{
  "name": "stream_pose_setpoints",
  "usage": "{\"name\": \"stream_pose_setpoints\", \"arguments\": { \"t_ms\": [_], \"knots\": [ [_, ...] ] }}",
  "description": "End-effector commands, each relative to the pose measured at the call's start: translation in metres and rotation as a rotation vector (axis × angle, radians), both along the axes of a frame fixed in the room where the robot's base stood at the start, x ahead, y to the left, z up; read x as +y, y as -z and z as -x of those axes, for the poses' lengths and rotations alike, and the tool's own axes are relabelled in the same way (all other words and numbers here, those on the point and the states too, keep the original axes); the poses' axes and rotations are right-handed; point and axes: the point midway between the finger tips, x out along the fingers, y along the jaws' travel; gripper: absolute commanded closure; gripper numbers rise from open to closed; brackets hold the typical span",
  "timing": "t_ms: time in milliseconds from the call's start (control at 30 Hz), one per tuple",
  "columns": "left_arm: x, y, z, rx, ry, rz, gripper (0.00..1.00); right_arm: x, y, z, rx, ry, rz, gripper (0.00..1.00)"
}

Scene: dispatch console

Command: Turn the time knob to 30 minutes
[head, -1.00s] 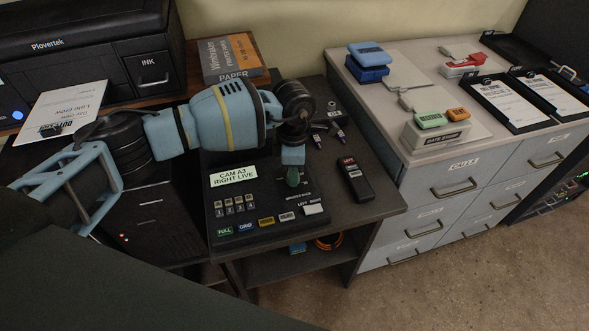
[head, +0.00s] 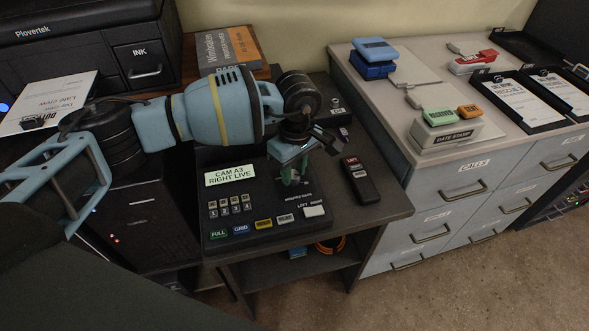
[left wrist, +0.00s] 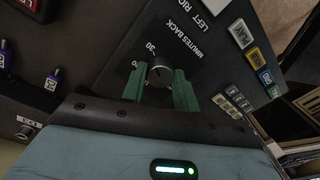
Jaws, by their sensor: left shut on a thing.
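The time knob (left wrist: 159,75) is a small round dark knob on the black console (left wrist: 120,60). In the left wrist view the lettering "MINUTES BACK" and the number 30 (left wrist: 151,52) show beside it; another number is partly hidden by a finger. My left gripper (head: 291,178) points down over the console in the head view. Its green fingers (left wrist: 160,88) are on either side of the knob, shut on it. I cannot tell which number the knob points to. In the head view the gripper hides the knob. My right gripper is not in view.
On the console are a lit label (head: 230,175) reading "CAM A3 RIGHT LIVE", several small buttons and a white button (head: 314,211). A dark handset (head: 360,180) lies close to the right of the gripper. Drawer cabinets (head: 470,180) stand further right.

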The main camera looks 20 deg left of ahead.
Motion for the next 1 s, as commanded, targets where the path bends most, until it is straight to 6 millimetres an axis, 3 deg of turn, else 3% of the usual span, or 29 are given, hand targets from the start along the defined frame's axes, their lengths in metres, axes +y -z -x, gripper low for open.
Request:
{"name": "stream_pose_setpoints", "arguments": {
  "t_ms": [633, 667, 800, 1000],
  "knots": [
    [0.001, 0.0006, 0.0003, 0.001, 0.053, -0.002, 0.93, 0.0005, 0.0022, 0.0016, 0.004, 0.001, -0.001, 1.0],
    [0.001, 0.0006, 0.0003, 0.001, 0.053, -0.002, 0.69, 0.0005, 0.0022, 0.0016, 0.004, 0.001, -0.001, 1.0],
    [0.0008, 0.0004, 0.0002, 0.001, 0.052, -0.002, 0.51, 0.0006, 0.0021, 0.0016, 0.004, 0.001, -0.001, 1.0],
    [0.0004, 0.0002, 0.0, 0.001, 0.052, -0.001, 0.49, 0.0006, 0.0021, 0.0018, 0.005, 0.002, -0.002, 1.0]
  ]
}}
